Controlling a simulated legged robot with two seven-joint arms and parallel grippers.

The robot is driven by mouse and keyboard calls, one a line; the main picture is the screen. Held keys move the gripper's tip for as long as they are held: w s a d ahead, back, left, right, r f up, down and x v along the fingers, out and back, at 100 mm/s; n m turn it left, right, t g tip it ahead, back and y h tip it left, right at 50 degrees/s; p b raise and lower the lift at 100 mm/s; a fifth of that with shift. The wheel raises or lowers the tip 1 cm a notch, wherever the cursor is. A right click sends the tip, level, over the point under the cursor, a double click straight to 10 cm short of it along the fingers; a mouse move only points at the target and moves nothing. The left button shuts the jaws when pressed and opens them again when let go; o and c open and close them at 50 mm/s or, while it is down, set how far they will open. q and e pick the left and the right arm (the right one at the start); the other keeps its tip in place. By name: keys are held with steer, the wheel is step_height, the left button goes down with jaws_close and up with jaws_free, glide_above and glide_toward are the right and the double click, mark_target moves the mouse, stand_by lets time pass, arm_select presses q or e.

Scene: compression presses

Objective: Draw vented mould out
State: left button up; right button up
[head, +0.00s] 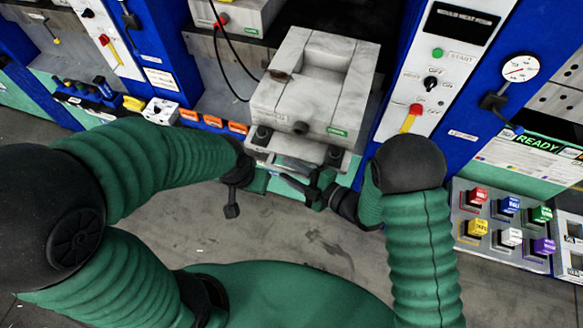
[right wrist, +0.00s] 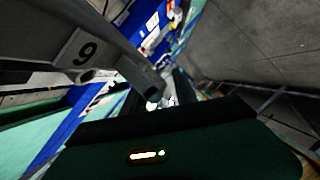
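The mould is a worn pale grey block (head: 310,88) with a recessed top and a small round knob on its front face. It sits on the press's shelf in the head view, its front at the shelf's edge. My right gripper (head: 302,188) is just below and in front of the mould, its black fingers apart. In the right wrist view a grey part marked 9 (right wrist: 85,45) is close by, its end near the finger gap; I cannot tell whether they touch. My left gripper (head: 240,200) hangs left of the mould's front, apart from it; its finger opening is unclear.
Blue press columns with a control panel (head: 435,75) and a gauge (head: 520,68) stand right of the mould. Orange-fronted bins (head: 212,121) are at the left. The floor in front is clear.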

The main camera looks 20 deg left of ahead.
steer(key=shift+w+a+f, duration=0.1)
steer(key=shift+a+f, duration=0.05)
steer(key=shift+a, duration=0.6)
steer(key=shift+c, duration=1.3)
steer(key=shift+d, duration=0.45)
steer(key=c, duration=0.4)
steer(key=shift+d, duration=0.35)
jaws_close()
arm_select(q)
steer(key=shift+a+f, duration=0.1)
steer(key=shift+a, duration=0.25)
arm_select(e)
steer(key=shift+a, duration=0.1)
